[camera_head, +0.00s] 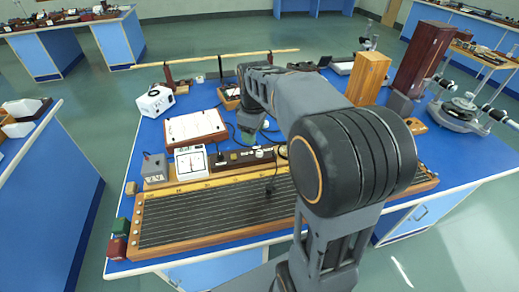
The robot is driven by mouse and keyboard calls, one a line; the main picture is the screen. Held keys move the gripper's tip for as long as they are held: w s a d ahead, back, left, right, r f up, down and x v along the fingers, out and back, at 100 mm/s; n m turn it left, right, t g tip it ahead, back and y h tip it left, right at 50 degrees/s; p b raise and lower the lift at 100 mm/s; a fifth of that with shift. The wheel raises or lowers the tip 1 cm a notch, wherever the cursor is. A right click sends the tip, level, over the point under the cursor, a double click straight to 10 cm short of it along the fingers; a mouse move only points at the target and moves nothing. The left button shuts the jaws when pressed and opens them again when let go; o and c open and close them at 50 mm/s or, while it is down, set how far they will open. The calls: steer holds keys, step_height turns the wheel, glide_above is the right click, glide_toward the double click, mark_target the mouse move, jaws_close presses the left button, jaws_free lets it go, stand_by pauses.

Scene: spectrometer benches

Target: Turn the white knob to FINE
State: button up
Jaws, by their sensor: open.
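A long dark brown control box (229,160) lies on the blue bench behind the wide slatted board. A small pale knob (259,153) shows on its top toward the right; it looks like the white knob, but its pointer and any FINE marking are too small to read. My gripper (247,136) is small and partly hidden by my arm. It is open and points down just behind the box, close to the knob in the picture. I cannot tell the exact gap, but nothing shows between the jaws.
A white dial meter (190,163) and a grey box (154,168) stand left of the control box. The slatted board (200,217) fills the front. A tray with paper (194,127) lies behind the meter. Wooden boxes (368,78) stand at the right. My arm covers the middle right.

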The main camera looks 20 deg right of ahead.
mark_target(259, 151)
steer(key=w+d+f+n+g, duration=0.1)
steer(key=w+d+f+n, duration=0.3)
steer(key=w, duration=0.3)
steer(key=f, duration=0.8)
steer(key=d+f, duration=0.1)
steer(key=f, duration=0.3)
steer(key=shift+f, duration=0.2)
steer(key=c, duration=0.9)
